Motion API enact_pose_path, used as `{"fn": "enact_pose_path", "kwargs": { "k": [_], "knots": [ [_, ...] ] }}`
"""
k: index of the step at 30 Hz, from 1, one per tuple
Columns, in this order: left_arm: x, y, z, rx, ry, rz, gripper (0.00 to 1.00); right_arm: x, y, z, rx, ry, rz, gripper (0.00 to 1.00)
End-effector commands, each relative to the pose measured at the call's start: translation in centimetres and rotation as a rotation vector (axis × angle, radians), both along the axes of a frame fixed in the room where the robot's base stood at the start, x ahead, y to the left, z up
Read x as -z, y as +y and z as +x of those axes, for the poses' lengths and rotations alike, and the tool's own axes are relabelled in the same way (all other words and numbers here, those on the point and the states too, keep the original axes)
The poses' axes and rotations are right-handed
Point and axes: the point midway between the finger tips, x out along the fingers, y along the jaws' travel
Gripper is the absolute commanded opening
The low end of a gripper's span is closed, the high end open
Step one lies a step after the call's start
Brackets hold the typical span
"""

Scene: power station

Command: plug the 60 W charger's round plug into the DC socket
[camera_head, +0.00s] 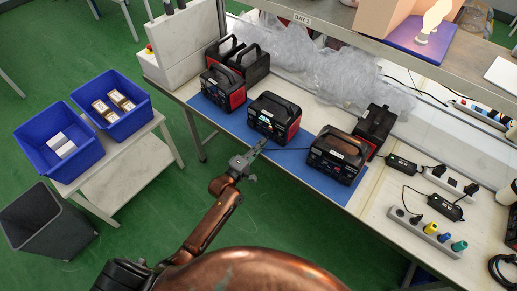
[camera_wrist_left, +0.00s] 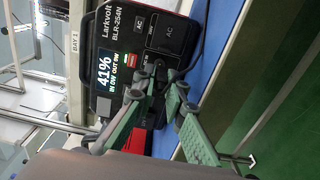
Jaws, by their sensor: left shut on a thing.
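The middle power station (camera_head: 272,118) stands on a blue mat at the bench's front. It also shows in the left wrist view (camera_wrist_left: 118,25), tilted by the camera, with a lit display reading 41%. A thin dark cable (camera_head: 287,149) runs right from the gripper. My right gripper is out of view.
More power stations (camera_head: 338,155) stand on the blue mat (camera_head: 325,187) to both sides. Black charger bricks (camera_head: 402,164) and power strips (camera_head: 428,232) lie at the right. Blue bins (camera_head: 112,98) stand on a side table at the left. Green floor in front is open.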

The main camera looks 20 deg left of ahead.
Motion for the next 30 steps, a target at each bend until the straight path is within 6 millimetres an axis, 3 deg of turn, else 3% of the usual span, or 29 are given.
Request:
{"fn": "enact_pose_path", "kwargs": {
  "k": [4,30],
  "knots": [
    [0.13,-0.37,1.03,0.0,0.001,-0.001,0.0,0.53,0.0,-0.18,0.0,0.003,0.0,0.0],
    [-0.07,-0.41,1.0,0.0,0.0,-0.001,0.0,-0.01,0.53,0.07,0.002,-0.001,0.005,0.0]
  ]
}}
